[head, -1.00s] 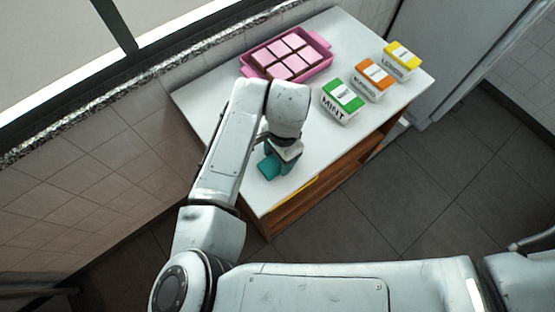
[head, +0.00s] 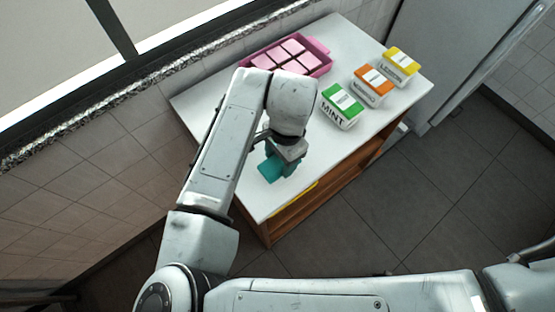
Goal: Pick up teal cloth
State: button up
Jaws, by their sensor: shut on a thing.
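The teal cloth (head: 270,170) is at the front left part of the white counter top. My gripper (head: 284,156) points down over it and is shut on it. The wrist and gripper body cover the cloth's upper right part, and the fingertips are hidden. I cannot tell whether the cloth is clear of the counter or still touching it.
A pink tray (head: 327,68) with several pink squares stands at the back. Green mint (head: 341,106), orange (head: 371,87) and yellow lemon (head: 400,67) boxes stand along the right. The counter (head: 237,183) is clear between cloth and boxes. A yellow item (head: 297,199) shows below its front edge.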

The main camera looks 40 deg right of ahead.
jog(key=s+r+b, duration=0.2)
jog(key=s+r, duration=0.7)
jog(key=s, duration=0.4)
jog(key=shift+b, duration=0.3)
jog(key=shift+f, duration=0.1)
